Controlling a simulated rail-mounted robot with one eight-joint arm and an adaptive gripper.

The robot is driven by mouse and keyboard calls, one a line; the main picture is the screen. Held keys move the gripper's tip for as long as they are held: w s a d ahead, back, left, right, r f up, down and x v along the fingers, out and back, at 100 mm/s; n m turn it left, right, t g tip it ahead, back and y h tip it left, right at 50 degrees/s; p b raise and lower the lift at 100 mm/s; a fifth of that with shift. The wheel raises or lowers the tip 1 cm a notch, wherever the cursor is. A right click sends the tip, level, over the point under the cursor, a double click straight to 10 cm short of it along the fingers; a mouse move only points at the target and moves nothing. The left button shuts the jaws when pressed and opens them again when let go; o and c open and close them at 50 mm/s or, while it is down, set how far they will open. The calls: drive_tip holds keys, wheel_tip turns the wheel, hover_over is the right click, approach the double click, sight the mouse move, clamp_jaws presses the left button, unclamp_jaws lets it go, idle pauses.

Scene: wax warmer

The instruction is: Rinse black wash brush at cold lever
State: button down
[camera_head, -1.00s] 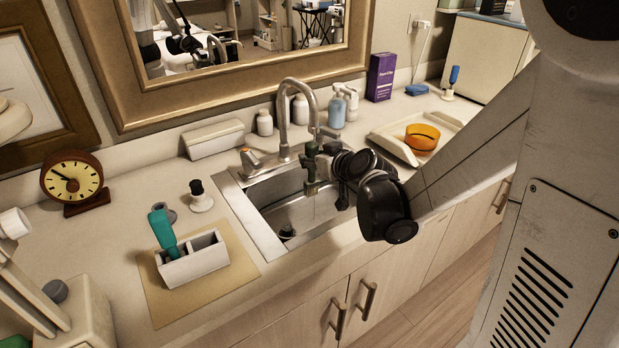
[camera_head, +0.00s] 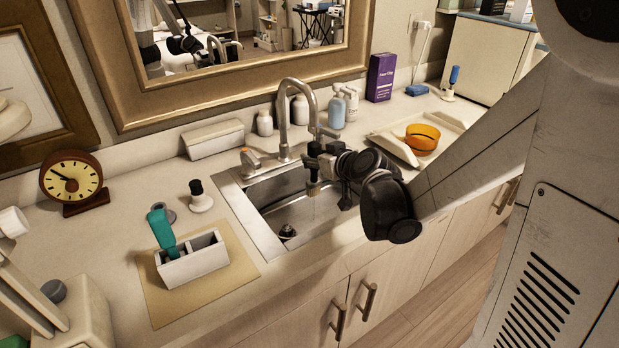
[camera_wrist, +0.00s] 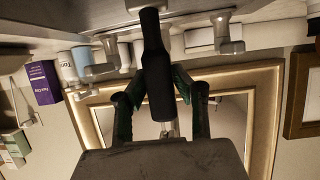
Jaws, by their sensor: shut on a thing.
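My gripper (camera_head: 315,168) is over the sink basin (camera_head: 290,222), just in front of the faucet (camera_head: 284,118). In the wrist view my gripper (camera_wrist: 158,88) is shut on the black wash brush (camera_wrist: 155,65), whose dark handle stands between the fingers. In the head view the brush is hard to tell from the dark fingers, and its bristles cannot be made out. One faucet lever (camera_head: 250,160) with an orange mark is on the left. The other lever (camera_head: 327,133) is on the right, close behind my gripper; no cold marking is readable.
A white holder (camera_head: 193,266) with a green-handled tool sits on a tan mat (camera_head: 160,305), left of the sink. A black-topped white piece (camera_head: 200,197) and a clock (camera_head: 72,181) stand beyond. Bottles (camera_head: 337,112) line the wall; a tray (camera_head: 390,147) with an orange bowl (camera_head: 422,138) is right.

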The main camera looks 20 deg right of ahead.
drive_tip(key=s+a, duration=0.2)
drive_tip(key=s, duration=0.5)
drive_tip(key=shift+s+a, duration=0.3)
idle(0.5)
idle(1.2)
drive_tip(key=s+a+r+p, duration=0.1)
drive_tip(key=s+r+p, duration=0.3)
drive_tip(key=shift+s+a, duration=0.3)
drive_tip(key=shift+s, duration=0.1)
idle(0.6)
